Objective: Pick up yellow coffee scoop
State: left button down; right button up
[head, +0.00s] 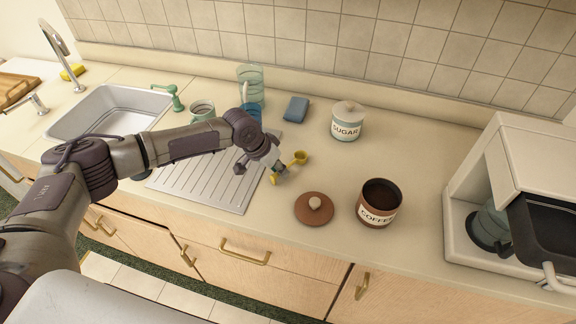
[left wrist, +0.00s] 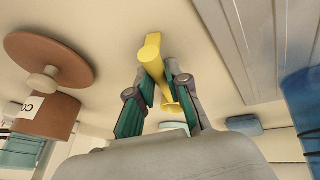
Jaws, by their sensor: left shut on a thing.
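The yellow coffee scoop (head: 300,157) is at my left gripper (head: 278,173), over the counter just right of the ribbed drainboard. Its bowl sticks out to the right of the fingers. In the left wrist view the scoop (left wrist: 154,62) lies between the two fingers of the left gripper (left wrist: 157,92), which are shut on it. I cannot tell whether the scoop still touches the counter. My right gripper is in neither view.
A brown lid (head: 314,209) and an open coffee canister (head: 379,204) stand to the right. A sugar canister (head: 347,121), blue sponge (head: 296,108) and clear glass (head: 250,82) are behind. A coffee maker (head: 510,190) stands far right; a sink (head: 110,112) is left.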

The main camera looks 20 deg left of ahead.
pick_arm(q)
jog(key=shift+r, duration=0.45)
jog(key=r+b, duration=0.1)
jog(key=d+r, duration=0.1)
jog(key=r, duration=0.1)
jog(key=shift+s+r+b, duration=0.15)
jog(key=shift+r+b, duration=0.15)
jog(key=shift+b, duration=0.1)
jog(key=s+d+r+b, duration=0.2)
jog(key=s+d+r, duration=0.2)
jog(key=d, duration=0.5)
notch_tip(320, 180, up, 3)
jog(key=shift+s+d+f, duration=0.15)
jog(key=shift+d+f, duration=0.05)
jog(key=shift+d, duration=0.15)
